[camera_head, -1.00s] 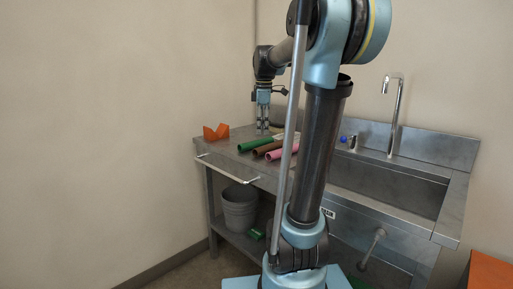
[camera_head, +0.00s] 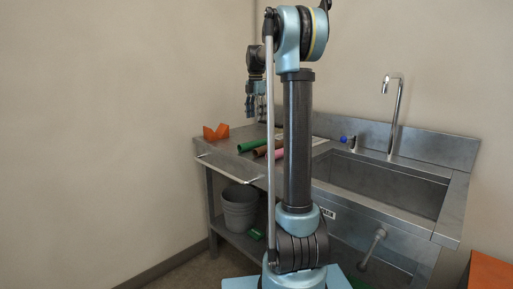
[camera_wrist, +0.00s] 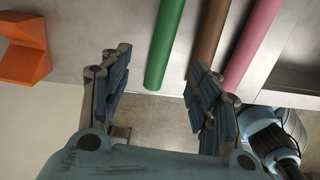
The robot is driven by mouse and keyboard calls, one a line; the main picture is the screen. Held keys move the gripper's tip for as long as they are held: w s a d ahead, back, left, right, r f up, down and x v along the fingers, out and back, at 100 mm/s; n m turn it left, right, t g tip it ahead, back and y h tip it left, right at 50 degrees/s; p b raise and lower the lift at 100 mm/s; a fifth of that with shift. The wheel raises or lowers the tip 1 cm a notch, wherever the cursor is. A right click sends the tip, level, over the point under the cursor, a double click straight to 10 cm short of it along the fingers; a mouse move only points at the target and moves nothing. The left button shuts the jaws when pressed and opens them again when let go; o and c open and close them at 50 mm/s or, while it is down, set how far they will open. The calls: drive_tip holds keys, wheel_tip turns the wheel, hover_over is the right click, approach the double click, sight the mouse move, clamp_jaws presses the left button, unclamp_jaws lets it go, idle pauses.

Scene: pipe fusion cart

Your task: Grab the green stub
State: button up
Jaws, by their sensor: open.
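The green stub (camera_head: 253,145) is a green tube lying on the steel counter, the leftmost of a row of coloured tubes. In the wrist view the green stub (camera_wrist: 165,45) runs up from between my fingers, with its near end just beyond them. My gripper (camera_wrist: 160,90) is open and empty, its two padded fingers on either side of the green stub's line, apart from it. In the head view my gripper (camera_head: 249,108) hangs above the counter near the tubes, partly hidden behind my arm's rod.
A brown tube (camera_wrist: 211,35) and a pink tube (camera_wrist: 252,45) lie right of the green stub, the brown one close to my right finger. An orange block (camera_head: 216,132) stands to the left on the counter (camera_head: 222,147). A sink (camera_head: 385,185) is at right.

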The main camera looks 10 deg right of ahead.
sight(256, 141)
wheel_tip(256, 141, down, 14)
drive_tip(key=shift+d+r, duration=0.1)
drive_tip(key=shift+d, duration=0.05)
drive_tip(key=c, duration=1.2)
